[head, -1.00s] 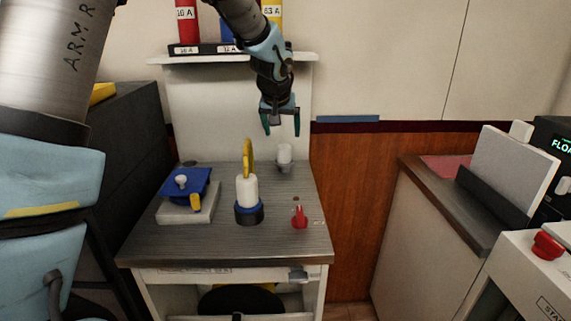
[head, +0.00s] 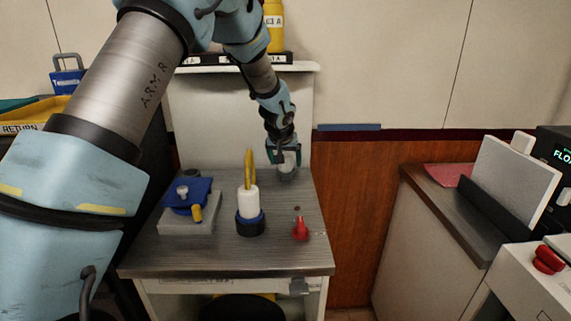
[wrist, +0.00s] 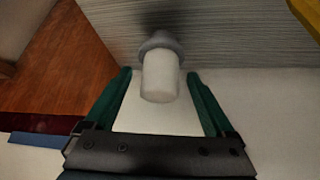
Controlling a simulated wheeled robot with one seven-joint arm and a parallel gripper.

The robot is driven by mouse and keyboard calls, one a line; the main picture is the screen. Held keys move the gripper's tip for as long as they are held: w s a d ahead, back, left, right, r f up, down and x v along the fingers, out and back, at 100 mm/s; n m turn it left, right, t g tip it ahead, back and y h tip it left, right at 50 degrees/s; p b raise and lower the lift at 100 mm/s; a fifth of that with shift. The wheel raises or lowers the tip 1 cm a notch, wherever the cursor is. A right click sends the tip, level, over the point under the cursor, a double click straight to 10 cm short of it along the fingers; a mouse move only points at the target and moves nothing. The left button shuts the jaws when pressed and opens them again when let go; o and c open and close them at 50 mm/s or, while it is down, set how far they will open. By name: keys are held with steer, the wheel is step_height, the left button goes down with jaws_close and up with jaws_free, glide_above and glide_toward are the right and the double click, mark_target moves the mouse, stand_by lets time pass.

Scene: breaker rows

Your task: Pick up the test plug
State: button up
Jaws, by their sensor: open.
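A small white cylinder on a grey collar, which looks like the test plug (wrist: 160,80), stands upright at the back right of the grey worktop. In the head view the plug (head: 287,160) is partly covered by my gripper (head: 284,161). In the wrist view my gripper (wrist: 158,74) is open, with one green finger on each side of the white cylinder. A gap shows between each finger and the cylinder, so the fingers do not appear to touch it.
On the worktop (head: 230,258), a white cylinder with a yellow loop (head: 248,200) stands in the middle. A blue-topped block (head: 188,205) is at left and a red knob (head: 300,229) at front right. A shelf (head: 300,67) is above.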

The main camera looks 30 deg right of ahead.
steer(key=shift+w+d+f, duration=0.15)
steer(key=shift+w+f, duration=0.1)
steer(key=shift+f, duration=0.2)
jaws_close()
stand_by(0.5)
